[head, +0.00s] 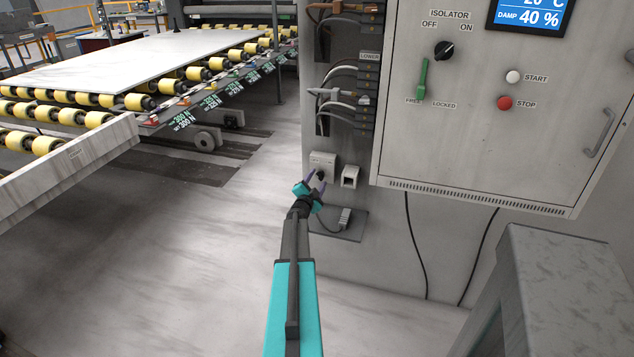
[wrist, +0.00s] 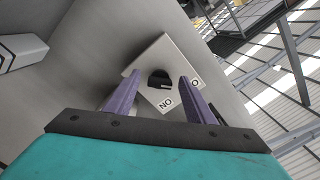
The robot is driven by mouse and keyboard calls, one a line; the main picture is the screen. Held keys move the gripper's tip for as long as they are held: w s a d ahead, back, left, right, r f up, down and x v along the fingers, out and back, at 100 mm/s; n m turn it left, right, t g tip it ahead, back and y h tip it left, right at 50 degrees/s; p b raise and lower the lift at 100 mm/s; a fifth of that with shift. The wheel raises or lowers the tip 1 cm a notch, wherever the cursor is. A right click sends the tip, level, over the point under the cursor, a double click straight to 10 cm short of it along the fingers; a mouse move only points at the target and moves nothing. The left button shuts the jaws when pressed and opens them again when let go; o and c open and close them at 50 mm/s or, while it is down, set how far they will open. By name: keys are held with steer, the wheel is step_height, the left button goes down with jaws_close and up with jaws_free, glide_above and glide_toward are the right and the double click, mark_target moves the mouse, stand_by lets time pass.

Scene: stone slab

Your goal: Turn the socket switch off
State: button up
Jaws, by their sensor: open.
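The socket switch (head: 323,160) is a pale square plate on the grey wall panel, left of the control cabinet. In the wrist view the plate (wrist: 165,48) appears tilted, with a black rotary knob (wrist: 160,80) in its middle. An ON label shows inverted below the knob; a second label at the right is partly hidden by a finger. My gripper (head: 316,181) is at the switch, its purple fingers apart. In the wrist view the fingers (wrist: 159,77) stand on either side of the knob; I cannot tell whether they touch it.
A white socket box (head: 350,176) is just right of the switch. A grey plug with a cable (head: 345,218) lies on a small shelf below. The cabinet (head: 475,130) has its own isolator knob and lever. A roller conveyor (head: 190,70) stands left; the floor between is clear.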

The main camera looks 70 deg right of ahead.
steer(key=shift+a, duration=0.1)
steer(key=a+b, duration=0.2)
steer(key=a, duration=1.1)
steer(key=shift+s+a, duration=0.3)
steer(key=shift+s, duration=0.1)
steer(key=shift+w, duration=0.1)
stand_by(0.6)
